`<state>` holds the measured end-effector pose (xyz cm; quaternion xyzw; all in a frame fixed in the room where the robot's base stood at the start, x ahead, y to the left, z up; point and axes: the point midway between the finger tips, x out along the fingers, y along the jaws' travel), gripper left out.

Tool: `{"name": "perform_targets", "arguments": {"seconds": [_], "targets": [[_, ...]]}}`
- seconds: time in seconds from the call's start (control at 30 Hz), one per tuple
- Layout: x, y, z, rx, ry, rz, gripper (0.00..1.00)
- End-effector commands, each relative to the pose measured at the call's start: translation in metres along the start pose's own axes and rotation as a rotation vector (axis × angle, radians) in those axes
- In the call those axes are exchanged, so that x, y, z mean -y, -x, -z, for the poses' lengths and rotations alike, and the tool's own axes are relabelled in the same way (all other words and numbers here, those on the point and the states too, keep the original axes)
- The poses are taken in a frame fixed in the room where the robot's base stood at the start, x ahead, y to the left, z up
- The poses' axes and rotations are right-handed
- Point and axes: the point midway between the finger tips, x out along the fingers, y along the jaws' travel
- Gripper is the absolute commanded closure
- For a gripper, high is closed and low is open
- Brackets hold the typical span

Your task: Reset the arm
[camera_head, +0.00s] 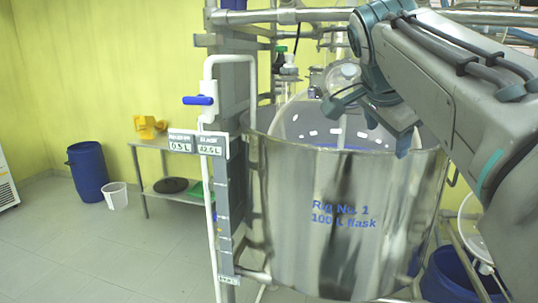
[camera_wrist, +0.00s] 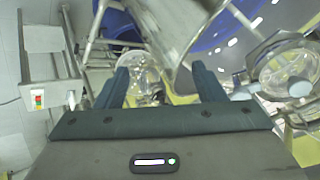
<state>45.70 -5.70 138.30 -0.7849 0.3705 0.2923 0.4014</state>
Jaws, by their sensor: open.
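My arm reaches in from the right of the head view, and my gripper (camera_head: 375,118) is over the rim of the steel vessel. In the wrist view my gripper (camera_wrist: 160,82) shows two dark fingers set well apart, with nothing seen between them but background. The large steel vessel (camera_head: 330,225) is marked "Rig No. 1 100 L flask". A clear glass flask (camera_head: 300,125) sits inside it, partly hidden behind my gripper.
A white pipe with a blue-handled valve (camera_head: 198,100) stands left of the vessel. Metal frame tubes (camera_head: 300,15) cross above. A low table (camera_head: 150,143), a blue barrel (camera_head: 86,170) and a white bucket (camera_head: 115,195) are further left. The floor at front left is clear.

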Motion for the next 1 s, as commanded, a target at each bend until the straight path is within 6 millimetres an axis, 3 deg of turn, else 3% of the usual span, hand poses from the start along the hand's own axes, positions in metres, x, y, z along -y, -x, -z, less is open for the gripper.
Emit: {"name": "perform_targets", "arguments": {"seconds": [0.27, 0.6, 0.8, 1.0], "targets": [[-0.071, -0.064, -0.086, 0.190, 0.472, -0.028, 0.37], [-0.188, -0.124, -0.193, 0.427, 0.953, 0.035, 0.37], [-0.237, -0.140, -0.234, 0.511, 1.115, 0.084, 0.37], [-0.251, -0.143, -0.246, 0.534, 1.162, 0.101, 0.37]]}}
